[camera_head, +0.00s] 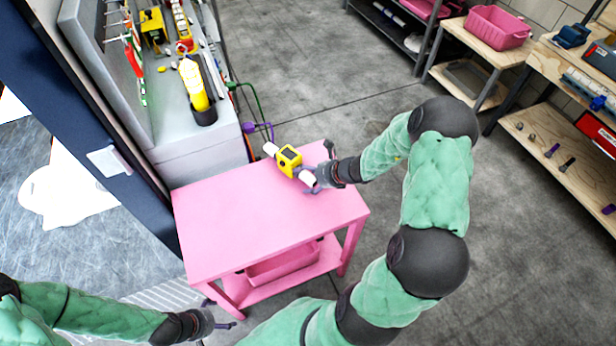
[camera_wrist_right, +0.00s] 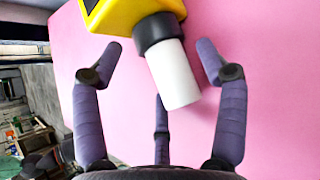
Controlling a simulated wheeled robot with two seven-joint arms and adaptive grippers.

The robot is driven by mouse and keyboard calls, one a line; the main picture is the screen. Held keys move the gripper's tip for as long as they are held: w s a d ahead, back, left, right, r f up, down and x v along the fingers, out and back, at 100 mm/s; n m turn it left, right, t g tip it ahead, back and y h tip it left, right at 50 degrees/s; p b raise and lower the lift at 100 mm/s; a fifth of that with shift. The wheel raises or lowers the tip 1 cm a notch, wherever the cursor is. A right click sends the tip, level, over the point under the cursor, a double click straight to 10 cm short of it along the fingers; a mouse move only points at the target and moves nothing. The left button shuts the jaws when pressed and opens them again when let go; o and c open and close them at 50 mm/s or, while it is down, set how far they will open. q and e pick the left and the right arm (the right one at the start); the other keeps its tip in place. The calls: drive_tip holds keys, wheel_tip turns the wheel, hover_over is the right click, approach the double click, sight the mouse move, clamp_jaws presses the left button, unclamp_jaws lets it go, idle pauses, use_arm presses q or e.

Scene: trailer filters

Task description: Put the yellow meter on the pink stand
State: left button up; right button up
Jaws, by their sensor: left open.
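The yellow meter (camera_head: 288,161) has a dark face and white pipe ends. In the head view it appears at the far edge of the pink stand's top (camera_head: 235,225), one white end showing past that edge. I cannot tell whether it rests fully on the surface. My right gripper (camera_head: 312,183) is at the meter's nearer white end. In the right wrist view, the meter (camera_wrist_right: 122,14) is in front of the right gripper (camera_wrist_right: 160,50), its fingers spread apart around the white end without visibly closing on it. My left gripper (camera_head: 214,323) is open and empty, low beside the stand's front.
A grey workbench (camera_head: 195,150) with a yellow-and-black tool (camera_head: 195,85) stands behind the stand at left. A pink bin (camera_head: 283,265) is on the stand's lower shelf. Wooden shelving (camera_head: 560,160) is at right. The stand's near top is clear.

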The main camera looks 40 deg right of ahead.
drive_tip(key=shift+r, duration=0.1)
drive_tip(key=p+v, duration=0.5)
drive_tip(key=v, duration=0.7)
idle(0.5)
